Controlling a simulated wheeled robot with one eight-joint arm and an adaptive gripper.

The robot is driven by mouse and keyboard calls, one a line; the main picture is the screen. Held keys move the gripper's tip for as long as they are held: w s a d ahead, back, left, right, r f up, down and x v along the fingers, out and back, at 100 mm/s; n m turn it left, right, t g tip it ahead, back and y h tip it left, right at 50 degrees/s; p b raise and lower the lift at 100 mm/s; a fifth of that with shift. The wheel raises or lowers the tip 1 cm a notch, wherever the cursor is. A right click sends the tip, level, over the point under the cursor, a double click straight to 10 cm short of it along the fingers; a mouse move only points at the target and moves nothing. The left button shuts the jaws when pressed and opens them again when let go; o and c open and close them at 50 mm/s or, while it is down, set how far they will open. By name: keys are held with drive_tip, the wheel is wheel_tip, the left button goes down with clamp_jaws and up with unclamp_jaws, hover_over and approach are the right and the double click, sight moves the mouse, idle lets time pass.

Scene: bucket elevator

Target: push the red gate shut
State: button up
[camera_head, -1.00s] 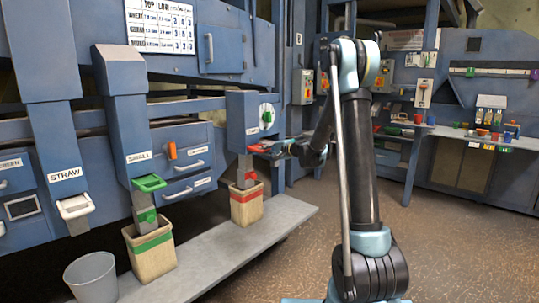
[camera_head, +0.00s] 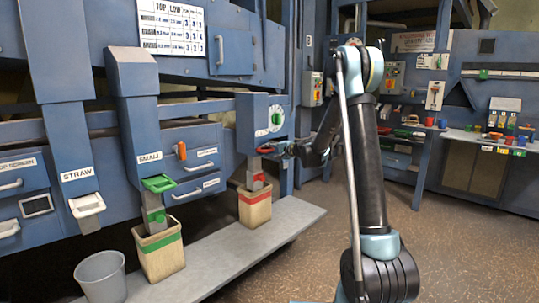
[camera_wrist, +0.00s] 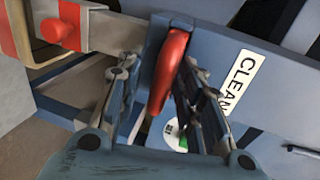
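The red gate (camera_head: 266,149) sticks out below the blue outlet box with the green dial, above the red-banded bin (camera_head: 255,205). In the wrist view, its rounded red handle (camera_wrist: 172,75) lies between the two fingers of my gripper (camera_wrist: 160,64), close to the right finger with a gap to the left one. The gripper is open around the handle. In the head view my gripper (camera_head: 290,150) is at the gate's right end, small and partly merged with it. How far the gate is shut cannot be told.
The CLEAN label (camera_wrist: 238,82) is on the blue box beside the fingers. A green gate (camera_head: 158,183) and a white STRAW gate (camera_head: 87,205) are to the left. A green-banded bin (camera_head: 160,250) and grey bucket (camera_head: 101,277) stand below. The floor at right is open.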

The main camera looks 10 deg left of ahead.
drive_tip(key=v, duration=1.1)
drive_tip(key=shift+s+d, duration=0.3)
drive_tip(key=shift+s, duration=0.1)
drive_tip(key=s+d+f+n+g+h, duration=0.1)
drive_tip(key=s+d+n+g+h, duration=0.2)
drive_tip(key=s, duration=0.9)
drive_tip(key=s+d+f+n+g+h, duration=0.15)
drive_tip(key=s+d, duration=0.35)
drive_tip(key=s, duration=0.8)
drive_tip(key=s+d+f+n+g+h, duration=0.1)
drive_tip(key=s+d+f+h, duration=0.3)
drive_tip(key=s, duration=0.8)
drive_tip(key=s+d+f+n+g+h, duration=0.1)
drive_tip(key=s+d+f+n+h, duration=0.1)
drive_tip(key=s+d+f, duration=0.6)
drive_tip(key=s+d+h, duration=0.1)
drive_tip(key=s+d, duration=0.2)
drive_tip(key=s, duration=0.1)
drive_tip(key=shift+s+d+g+h, duration=0.2)
drive_tip(key=shift+s+g+h, duration=0.15)
drive_tip(key=shift+s, duration=0.05)
drive_tip(key=shift+w+f, duration=0.1)
